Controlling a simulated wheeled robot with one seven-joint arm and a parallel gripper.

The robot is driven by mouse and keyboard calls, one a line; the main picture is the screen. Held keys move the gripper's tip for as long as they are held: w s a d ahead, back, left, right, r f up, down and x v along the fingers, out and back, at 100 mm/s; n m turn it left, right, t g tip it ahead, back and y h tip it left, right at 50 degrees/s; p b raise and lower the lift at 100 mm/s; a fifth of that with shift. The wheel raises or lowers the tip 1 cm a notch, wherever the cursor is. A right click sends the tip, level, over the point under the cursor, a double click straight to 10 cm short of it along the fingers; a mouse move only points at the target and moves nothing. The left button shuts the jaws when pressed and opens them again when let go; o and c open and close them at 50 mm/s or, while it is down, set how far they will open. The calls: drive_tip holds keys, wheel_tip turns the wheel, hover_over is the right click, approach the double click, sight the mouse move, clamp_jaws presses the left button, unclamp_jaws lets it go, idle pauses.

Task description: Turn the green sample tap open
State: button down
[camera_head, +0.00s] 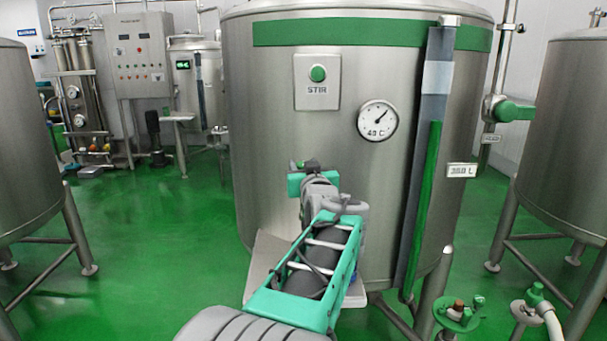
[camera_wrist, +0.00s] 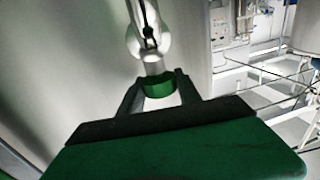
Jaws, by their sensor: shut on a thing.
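The green sample tap sits at the front wall of the large steel tank (camera_head: 290,130), low in the head view. Its green part (camera_wrist: 158,87) shows in the wrist view below a round steel body (camera_wrist: 150,45). My gripper (camera_wrist: 160,84) has its two dark fingers on either side of this green part and is shut on it. In the head view my gripper (camera_head: 306,165) is at the tank front, below the STIR button, and my arm hides most of the tap. Whether the tap is open cannot be told.
A STIR button panel (camera_head: 317,82) and a round dial (camera_head: 378,121) are on the tank above my gripper. A level tube (camera_head: 425,190) runs down its right side. Another green-handled valve (camera_head: 513,111) is at right. Green floor (camera_head: 150,240) is clear at left.

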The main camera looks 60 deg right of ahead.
drive_tip(key=shift+s+f+n+t+y+b, duration=0.1)
drive_tip(key=shift+n+t+y+b, duration=0.25)
drive_tip(key=shift+n+t+y, duration=0.2)
drive_tip(key=shift+t, duration=0.25)
drive_tip(key=c, duration=0.8)
unclamp_jaws()
drive_tip(key=shift+c, duration=0.2)
drive_tip(key=v, duration=0.7)
drive_tip(key=shift+s+a, duration=0.25)
